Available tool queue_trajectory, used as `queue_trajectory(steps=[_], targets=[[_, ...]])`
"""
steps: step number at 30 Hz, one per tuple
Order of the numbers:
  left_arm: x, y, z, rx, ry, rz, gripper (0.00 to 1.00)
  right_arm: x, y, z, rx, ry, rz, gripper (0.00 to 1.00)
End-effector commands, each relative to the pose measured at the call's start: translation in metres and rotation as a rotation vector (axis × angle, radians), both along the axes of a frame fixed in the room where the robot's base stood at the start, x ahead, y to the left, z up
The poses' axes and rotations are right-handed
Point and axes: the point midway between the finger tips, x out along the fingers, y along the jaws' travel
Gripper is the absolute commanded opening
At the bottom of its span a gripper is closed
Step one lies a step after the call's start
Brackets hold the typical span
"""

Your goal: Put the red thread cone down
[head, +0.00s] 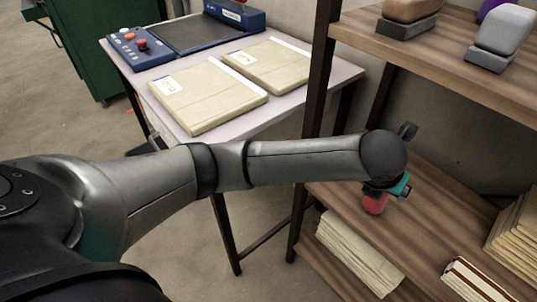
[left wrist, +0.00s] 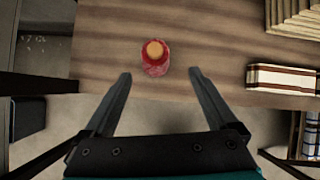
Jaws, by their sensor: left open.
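The red thread cone (left wrist: 154,66), with an orange-tan top, stands on the wooden middle shelf (left wrist: 210,45) near its front edge. In the head view the cone (head: 374,204) is partly hidden behind my left wrist. My left gripper (left wrist: 160,73) is open, its two fingers apart on either side of the cone's near side. The fingers do not touch the cone, which sits just beyond the fingertips. My right gripper does not show.
A cloth stack (head: 515,240) stands at the right. The upper shelf (head: 450,50) overhangs. A table (head: 190,140) with folded fabric stands at the left.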

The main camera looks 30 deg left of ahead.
Motion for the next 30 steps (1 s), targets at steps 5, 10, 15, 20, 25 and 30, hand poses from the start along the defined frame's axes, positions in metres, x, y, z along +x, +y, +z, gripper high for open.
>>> queue_trajectory(steps=[5,10,15,20,25,30], targets=[[-0.023,-0.018,-0.026,-0.303,0.105,0.307,0.92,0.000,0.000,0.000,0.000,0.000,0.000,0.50],[-0.044,-0.018,-0.055,-0.640,0.246,0.755,0.92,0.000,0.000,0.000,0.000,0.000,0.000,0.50],[-0.069,0.005,-0.097,-0.905,0.376,1.262,0.92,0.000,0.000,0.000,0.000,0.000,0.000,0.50],[-0.106,0.043,-0.152,-1.053,0.448,1.757,0.92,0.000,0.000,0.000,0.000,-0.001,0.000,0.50],[-0.170,0.094,-0.214,-1.139,0.431,2.300,0.92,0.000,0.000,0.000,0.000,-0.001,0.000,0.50],[-0.229,0.133,-0.252,-1.169,0.334,2.678,0.92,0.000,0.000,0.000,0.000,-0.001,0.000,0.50]])
